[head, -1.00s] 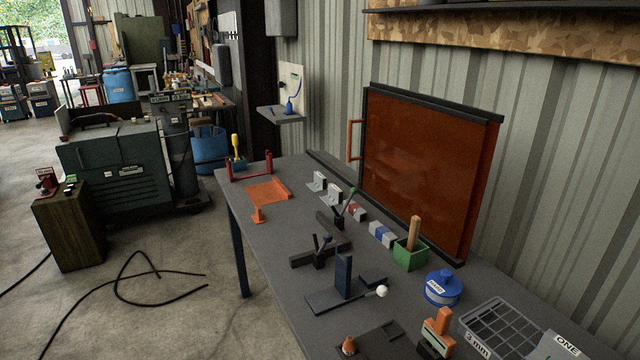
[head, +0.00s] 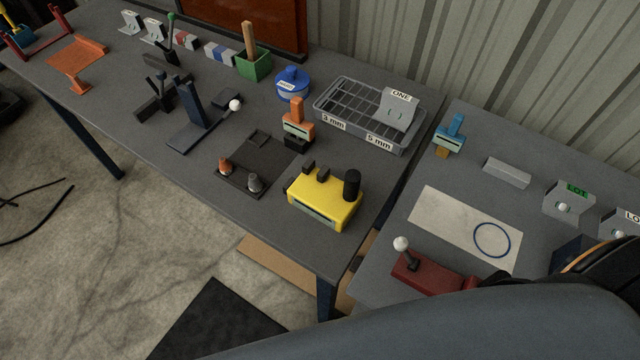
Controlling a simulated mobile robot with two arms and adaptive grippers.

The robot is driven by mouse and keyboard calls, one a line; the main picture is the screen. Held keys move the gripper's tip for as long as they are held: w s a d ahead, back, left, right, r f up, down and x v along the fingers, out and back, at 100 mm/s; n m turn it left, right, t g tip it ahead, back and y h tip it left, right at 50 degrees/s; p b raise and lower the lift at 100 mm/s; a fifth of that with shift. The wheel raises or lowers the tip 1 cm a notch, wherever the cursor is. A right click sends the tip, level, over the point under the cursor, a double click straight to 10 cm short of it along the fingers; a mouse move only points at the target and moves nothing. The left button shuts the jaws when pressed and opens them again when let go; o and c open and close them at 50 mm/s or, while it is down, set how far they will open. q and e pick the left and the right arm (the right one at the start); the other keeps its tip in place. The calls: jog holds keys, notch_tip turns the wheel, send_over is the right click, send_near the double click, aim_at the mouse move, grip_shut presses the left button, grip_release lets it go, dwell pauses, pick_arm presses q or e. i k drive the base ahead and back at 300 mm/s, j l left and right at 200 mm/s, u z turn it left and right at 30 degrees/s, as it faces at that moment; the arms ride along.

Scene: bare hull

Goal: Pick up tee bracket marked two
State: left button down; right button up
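I cannot make out a bracket marked two in the head view. A grey bracket with a label reading ONE (head: 397,106) sits at the right end of a grey gridded tray (head: 338,124), whose front labels read 3 mm and 5 mm. On the right-hand table stand two grey pieces: one with a green LOT label (head: 568,203), and another (head: 622,222) with a partly cut-off label at the right edge. Large grey and black parts of my own body cover the lower right. Neither gripper shows.
A yellow box with black knobs (head: 325,200) stands near the left table's front edge. Near it are a dark plate (head: 258,160), an orange-topped tool (head: 298,125) and a blue pot (head: 292,84). The right table holds a white sheet (head: 450,222) and a red lever block (head: 425,274).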

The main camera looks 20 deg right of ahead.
aim_at(135, 25)
jog(key=i+j+z, duration=0.3)
jog(key=j+z, duration=0.15)
jog(key=j, duration=1)
jog(key=j+z, duration=0.5)
jog(key=j, duration=0.95)
jog(key=i+j, duration=0.05)
